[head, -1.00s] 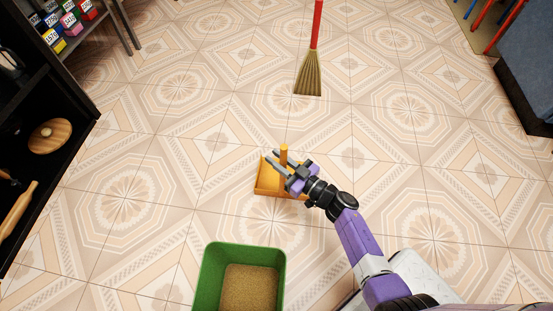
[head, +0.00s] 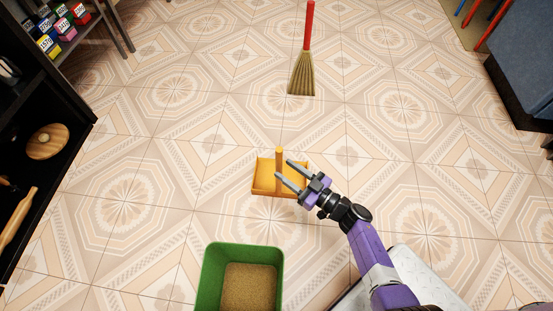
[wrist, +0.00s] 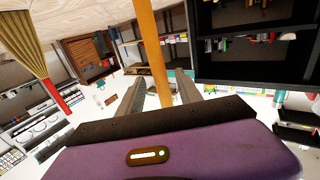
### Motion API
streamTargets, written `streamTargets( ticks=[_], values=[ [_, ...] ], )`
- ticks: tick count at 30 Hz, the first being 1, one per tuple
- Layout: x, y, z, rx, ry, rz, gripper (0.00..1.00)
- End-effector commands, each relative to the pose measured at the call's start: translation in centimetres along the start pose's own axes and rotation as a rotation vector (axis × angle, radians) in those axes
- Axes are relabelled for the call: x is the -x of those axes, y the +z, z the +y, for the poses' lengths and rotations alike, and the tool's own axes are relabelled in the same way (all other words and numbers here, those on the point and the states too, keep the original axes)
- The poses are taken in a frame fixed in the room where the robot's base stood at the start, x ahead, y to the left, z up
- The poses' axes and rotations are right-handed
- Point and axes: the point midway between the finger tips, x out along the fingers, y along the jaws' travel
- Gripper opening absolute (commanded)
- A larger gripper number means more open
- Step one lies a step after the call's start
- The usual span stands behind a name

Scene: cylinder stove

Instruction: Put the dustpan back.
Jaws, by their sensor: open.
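The orange dustpan (head: 264,175) rests on the tiled floor near the middle of the head view, its handle (head: 279,168) standing upright. My gripper (head: 282,171) is open at the dustpan's right side, its two fingers pointing left toward the handle. In the wrist view the orange handle (wrist: 151,45) rises between the two open fingers (wrist: 158,92), which are apart on either side of it. I cannot tell whether either finger touches the handle.
A green bin (head: 213,280) with brown grainy content stands in front, below the dustpan. A broom (head: 303,72) with a red handle is farther back. A dark shelf (head: 62,95) lines the left, and a blue-grey piece of furniture (head: 520,75) stands at right. The floor around the dustpan is clear.

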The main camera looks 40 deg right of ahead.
Motion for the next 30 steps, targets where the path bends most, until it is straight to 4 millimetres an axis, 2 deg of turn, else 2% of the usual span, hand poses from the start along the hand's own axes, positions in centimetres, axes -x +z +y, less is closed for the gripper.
streamTargets(
  ticks=[3, 9, 17, 21, 26, 30],
  values=[
    [2.4, -0.3, -0.1, -0.002, 0.0, -0.001, 0.42],
    [4.8, -0.1, 0.0, 0.0, 0.0, 0.0, 0.42],
    [5.6, 0.0, 0.0, 0.0, 0.0, 0.001, 0.42],
    [6.2, -0.3, -0.8, 0.015, 0.012, 0.003, 0.42],
    [8.9, -2.6, -3.6, 0.068, 0.071, 0.013, 0.42],
    [12.4, -6.2, -6.5, 0.108, 0.141, 0.015, 0.42]
  ],
)
